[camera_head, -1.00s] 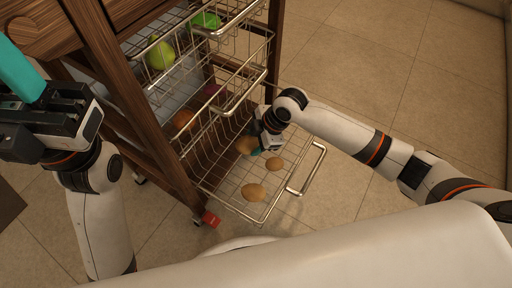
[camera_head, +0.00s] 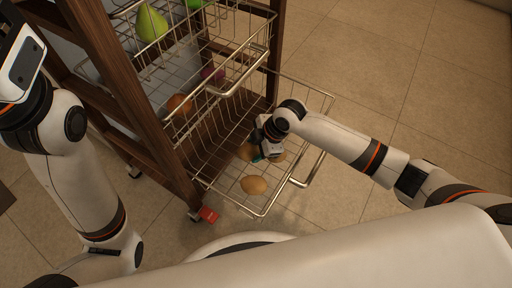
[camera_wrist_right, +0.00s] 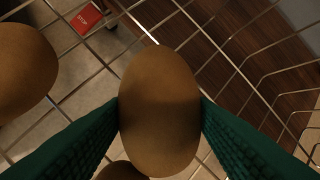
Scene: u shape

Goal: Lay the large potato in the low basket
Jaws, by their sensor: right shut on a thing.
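My right gripper (camera_head: 264,153) is down in the low wire basket (camera_head: 235,201), which is pulled out at the bottom of the cart. In the right wrist view its two green fingers are shut on a brown potato (camera_wrist_right: 160,110); this potato also shows beside the gripper in the head view (camera_head: 245,152). Another potato (camera_head: 253,185) lies nearer on the basket floor and shows at the left in the wrist view (camera_wrist_right: 20,70). A third potato (camera_head: 280,156) is partly hidden behind the gripper. My left arm is at the left edge, its fingers out of frame.
The wooden cart post (camera_head: 160,130) stands left of the low basket. A red caster tab (camera_head: 208,214) is below. Floor is clear at right.

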